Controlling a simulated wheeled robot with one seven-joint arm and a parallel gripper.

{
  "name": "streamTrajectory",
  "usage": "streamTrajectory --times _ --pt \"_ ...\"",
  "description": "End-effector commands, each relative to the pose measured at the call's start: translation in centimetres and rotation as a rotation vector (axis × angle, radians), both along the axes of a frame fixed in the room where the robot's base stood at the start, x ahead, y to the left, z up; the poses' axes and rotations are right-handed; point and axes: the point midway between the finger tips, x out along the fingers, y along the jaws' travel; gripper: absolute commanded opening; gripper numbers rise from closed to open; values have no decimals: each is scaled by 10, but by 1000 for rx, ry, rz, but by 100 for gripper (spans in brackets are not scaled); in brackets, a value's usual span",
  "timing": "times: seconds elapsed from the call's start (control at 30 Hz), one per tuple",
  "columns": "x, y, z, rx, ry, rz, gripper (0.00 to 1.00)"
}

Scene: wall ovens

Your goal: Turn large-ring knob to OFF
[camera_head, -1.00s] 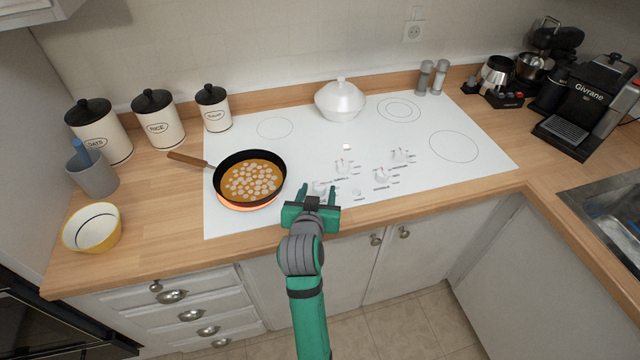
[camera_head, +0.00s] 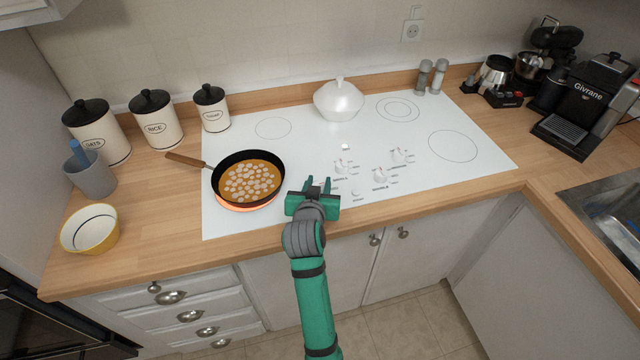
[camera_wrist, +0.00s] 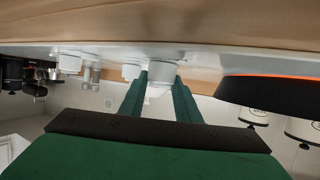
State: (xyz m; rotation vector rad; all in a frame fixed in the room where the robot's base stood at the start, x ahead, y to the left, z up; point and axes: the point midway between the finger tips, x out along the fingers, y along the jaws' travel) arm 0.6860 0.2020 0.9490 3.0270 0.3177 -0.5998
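The white cooktop (camera_head: 300,130) carries several white knobs: one (camera_head: 341,165) behind and right of my gripper (camera_head: 318,184), one (camera_head: 380,175) farther right and one (camera_head: 398,155) behind that. Their labels are too small to read, so I cannot tell which is the large-ring knob. The front-left knob is hidden by my gripper in the head view. In the wrist view, where the cooktop appears upside down at the top, this knob (camera_wrist: 162,76) sits between the tips of my gripper (camera_wrist: 161,85). The fingers flank it closely and appear shut on it; its pointer is unreadable.
A black pan (camera_head: 247,179) of food stands on an orange-glowing burner just left of my gripper. A white lidded pot (camera_head: 339,99) stands at the back of the cooktop. Canisters (camera_head: 157,122) stand at the left, a coffee machine (camera_head: 587,105) at the right.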

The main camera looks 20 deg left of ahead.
Motion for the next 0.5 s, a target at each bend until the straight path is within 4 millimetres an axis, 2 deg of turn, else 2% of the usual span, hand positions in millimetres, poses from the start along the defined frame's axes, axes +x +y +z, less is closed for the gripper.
streamTrajectory --times 0.27,0.5 --pt "0 -2 -1 -2 5 7 7" --pt "0 -3 -2 -1 6 94 7"
